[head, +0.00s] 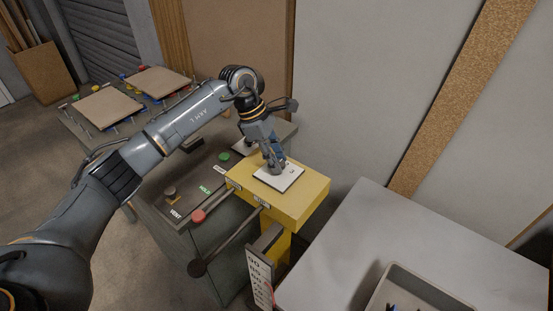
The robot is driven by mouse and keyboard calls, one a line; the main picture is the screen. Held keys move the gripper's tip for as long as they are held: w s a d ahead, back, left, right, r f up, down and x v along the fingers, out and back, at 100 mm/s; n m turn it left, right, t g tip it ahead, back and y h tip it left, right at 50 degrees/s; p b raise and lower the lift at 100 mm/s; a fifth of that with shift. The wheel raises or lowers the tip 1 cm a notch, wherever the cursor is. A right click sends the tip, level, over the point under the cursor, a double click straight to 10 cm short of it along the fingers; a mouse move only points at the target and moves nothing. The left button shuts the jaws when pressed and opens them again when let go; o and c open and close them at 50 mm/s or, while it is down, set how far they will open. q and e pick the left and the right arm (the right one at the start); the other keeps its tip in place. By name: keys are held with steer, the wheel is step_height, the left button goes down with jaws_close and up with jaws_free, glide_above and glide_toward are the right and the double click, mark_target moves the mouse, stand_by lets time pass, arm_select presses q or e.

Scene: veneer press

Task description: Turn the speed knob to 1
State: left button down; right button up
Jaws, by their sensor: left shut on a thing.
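The speed knob is mostly hidden under my left gripper (275,166), and I cannot read its setting. It sits on a white dial plate (287,180) on top of a yellow box (310,197). A small dark mark shows on the plate right of the fingers. My left gripper points down from above and its fingers are closed around the knob at the plate. My right gripper is not in view.
A red-ended lever (198,216) and a black-knobbed lever (197,268) stick out from the yellow box. A green button (224,156) and a dark knob (170,191) are on the dark panel. A grey table (385,235) with a bin (425,285) stands at right.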

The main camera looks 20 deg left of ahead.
arm_select(q)
steer(key=n+t+b, duration=0.1)
steer(key=n+b, duration=0.2)
steer(key=n, duration=0.1)
steer(key=shift+s+f+n+t+y+b, duration=0.15)
steer(key=shift+n+t+y+b, duration=0.15)
steer(key=shift+n+t+b, duration=0.1)
steer(key=shift+s+d+n+t+y+b, duration=0.1)
steer(key=shift+n+t+y+b, duration=0.45)
steer(key=shift+n+b, duration=1.15)
steer(key=shift+r+n+p, duration=0.2)
steer(key=shift+n+p, duration=0.1)
steer(key=shift+n, duration=0.2)
steer(key=c, duration=1)
jaws_free()
steer(key=shift+r, duration=0.2)
steer(key=v, duration=1.1)
steer(key=shift+s+a+r, duration=0.2)
steer(key=shift+s+a, duration=0.1)
